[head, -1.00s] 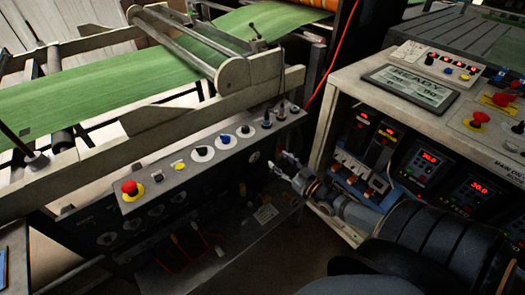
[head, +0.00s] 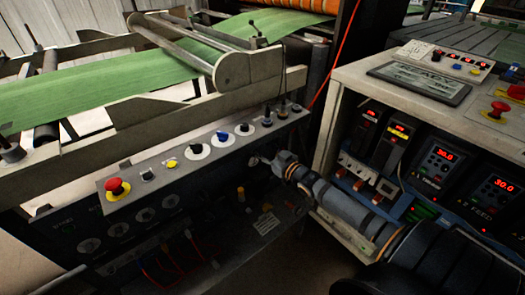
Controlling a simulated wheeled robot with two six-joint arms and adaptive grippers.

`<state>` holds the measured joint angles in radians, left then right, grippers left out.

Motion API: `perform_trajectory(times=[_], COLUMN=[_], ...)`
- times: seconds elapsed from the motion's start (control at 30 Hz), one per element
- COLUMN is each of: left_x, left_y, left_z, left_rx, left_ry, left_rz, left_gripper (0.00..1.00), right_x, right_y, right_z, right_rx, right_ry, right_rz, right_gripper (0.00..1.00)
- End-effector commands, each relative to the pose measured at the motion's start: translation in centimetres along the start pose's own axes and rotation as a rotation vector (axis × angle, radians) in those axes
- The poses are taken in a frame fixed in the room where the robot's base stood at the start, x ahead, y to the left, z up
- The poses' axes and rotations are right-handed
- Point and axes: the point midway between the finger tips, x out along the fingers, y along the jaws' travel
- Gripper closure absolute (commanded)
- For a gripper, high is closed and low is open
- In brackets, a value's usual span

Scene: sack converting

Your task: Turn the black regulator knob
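Several knobs on white round dials line the top of the grey control panel (head: 130,187). A black knob (head: 245,128) sits on one dial, another black knob (head: 267,119) is to its right, and a dark knob (head: 196,149) is farther left. A blue knob (head: 221,136) sits between them. I cannot tell which black knob is the regulator. My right gripper (head: 260,160) is in front of the panel, below the right-hand knobs and apart from them in the picture. Its fingers are small and dark, so their opening is unclear. My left gripper is not in view.
A red mushroom button (head: 117,187) and a yellow button (head: 171,163) share the panel top. A cabinet (head: 345,95) with lit red displays is close to my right arm. Green sheet (head: 110,88) runs behind the panel.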

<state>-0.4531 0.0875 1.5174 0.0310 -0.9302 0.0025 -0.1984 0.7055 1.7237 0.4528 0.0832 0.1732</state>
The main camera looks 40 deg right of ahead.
Motion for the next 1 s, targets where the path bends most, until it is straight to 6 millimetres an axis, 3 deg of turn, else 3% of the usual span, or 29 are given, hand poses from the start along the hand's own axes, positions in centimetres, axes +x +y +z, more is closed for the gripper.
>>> perform_trajectory(times=[0.23,0.6,1.0], left_x=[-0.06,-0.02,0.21], left_y=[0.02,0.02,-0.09], left_z=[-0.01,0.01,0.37], left_rx=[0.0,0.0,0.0], left_ry=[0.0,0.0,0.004], left_rz=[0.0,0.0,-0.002], left_gripper=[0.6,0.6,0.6], right_x=[0.02,0.0,0.0], right_y=[0.0,0.0,0.02], right_z=[-0.06,-0.03,-0.13], right_rx=[0.0,0.0,-0.09], right_ry=[0.0,0.0,-0.004], right_rz=[0.0,0.0,0.0], right_gripper=[0.5,1.0,1.0])
